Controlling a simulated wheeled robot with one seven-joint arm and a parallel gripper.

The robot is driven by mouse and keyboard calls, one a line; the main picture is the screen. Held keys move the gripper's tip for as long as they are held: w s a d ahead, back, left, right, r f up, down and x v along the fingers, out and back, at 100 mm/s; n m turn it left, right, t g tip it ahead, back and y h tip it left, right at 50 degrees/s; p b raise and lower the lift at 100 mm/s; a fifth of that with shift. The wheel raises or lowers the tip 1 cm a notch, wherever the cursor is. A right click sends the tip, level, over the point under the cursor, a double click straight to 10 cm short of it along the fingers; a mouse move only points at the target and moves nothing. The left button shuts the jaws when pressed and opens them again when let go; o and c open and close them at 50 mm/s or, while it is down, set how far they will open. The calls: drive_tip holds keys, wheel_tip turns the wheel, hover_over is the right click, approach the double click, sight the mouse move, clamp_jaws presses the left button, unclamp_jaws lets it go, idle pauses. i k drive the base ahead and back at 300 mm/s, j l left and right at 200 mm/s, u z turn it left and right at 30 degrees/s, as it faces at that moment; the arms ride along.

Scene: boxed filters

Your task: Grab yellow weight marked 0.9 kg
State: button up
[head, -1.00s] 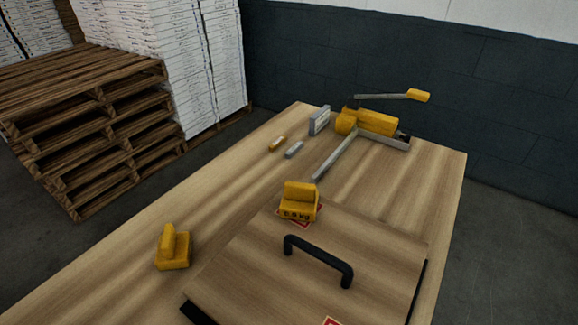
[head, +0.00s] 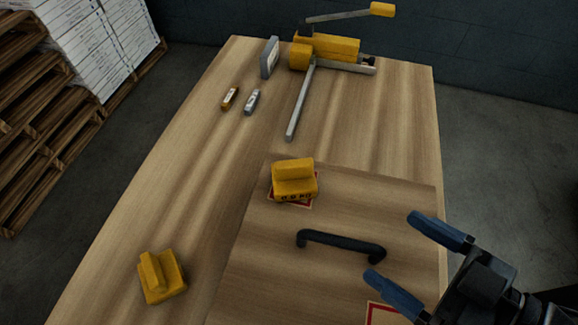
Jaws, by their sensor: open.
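A yellow weight (head: 294,180) with a raised grip block stands on the wooden lid, over a red-edged label. Dark lettering on its front face is small and seems to read 0.9 kg. A second yellow weight (head: 162,277) stands on the table at the lower left, and no marking on it is legible. My gripper (head: 391,248) is at the lower right with its two blue fingers spread and nothing between them. It is to the right of and nearer than the weight on the lid, apart from it.
The wooden lid (head: 250,255) has a black handle (head: 341,246) between the weight and my gripper. A yellow-and-grey lever tool (head: 330,48), a grey block (head: 269,57) and two small bars stand farther back on the table (head: 180,160). Pallets are at the left.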

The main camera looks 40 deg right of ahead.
sight(294, 179)
drive_tip(key=l+u, duration=0.15)
drive_tip(key=l, duration=0.35)
drive_tip(key=l+u, duration=0.2)
drive_tip(key=l, duration=0.25)
drive_tip(key=l+u, duration=0.15)
drive_tip(key=l, duration=0.35)
drive_tip(key=k+l+u, duration=0.2)
drive_tip(key=l, duration=0.25)
drive_tip(key=l+u, duration=0.15)
drive_tip(key=l, duration=0.35)
drive_tip(key=k+l+u, duration=0.2)
drive_tip(key=l, duration=0.2)
drive_tip(key=i+l, duration=0.1)
drive_tip(key=i, duration=0.1)
